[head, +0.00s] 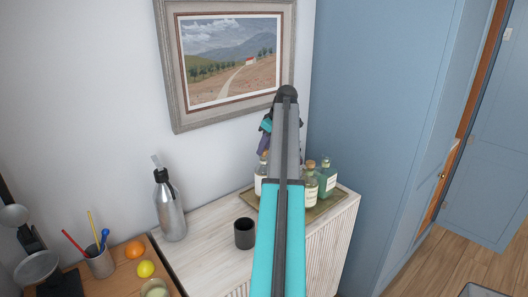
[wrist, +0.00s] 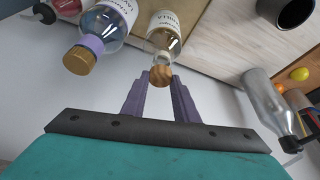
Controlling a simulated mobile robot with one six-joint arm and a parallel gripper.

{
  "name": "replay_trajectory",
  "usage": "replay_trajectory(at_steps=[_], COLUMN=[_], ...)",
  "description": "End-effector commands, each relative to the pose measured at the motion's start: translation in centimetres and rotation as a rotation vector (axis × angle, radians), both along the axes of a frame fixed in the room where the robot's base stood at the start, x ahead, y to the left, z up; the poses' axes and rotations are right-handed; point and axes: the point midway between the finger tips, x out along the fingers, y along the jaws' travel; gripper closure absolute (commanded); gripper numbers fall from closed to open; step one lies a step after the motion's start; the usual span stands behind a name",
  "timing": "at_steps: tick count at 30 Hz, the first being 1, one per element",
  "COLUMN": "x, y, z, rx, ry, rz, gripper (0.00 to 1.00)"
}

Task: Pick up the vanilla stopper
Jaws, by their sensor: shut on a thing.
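The vanilla stopper (wrist: 161,75) is a round wooden cap at the mouth of a clear bottle (wrist: 163,40) with a pale label, seen inverted in the wrist view. My gripper (wrist: 160,82) has its purple fingers shut on the stopper. The stopper appears seated in the bottle's neck. In the head view my gripper (head: 263,144) is largely hidden behind my arm, above a partly hidden bottle (head: 261,185) at the left of the tray (head: 322,207).
A bottle with a wooden stopper (wrist: 80,58) and lavender neck stands close beside the vanilla bottle. Green-toned bottles (head: 327,178) stand right on the tray. A framed painting (head: 180,115) hangs behind.

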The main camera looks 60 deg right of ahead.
Motion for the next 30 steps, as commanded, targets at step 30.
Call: replay_trajectory(at_steps=[30], x=[0.0], y=[0.0], z=[8.8], rx=[0.0], ry=[0.0], rz=[-0.001], gripper=[0.94])
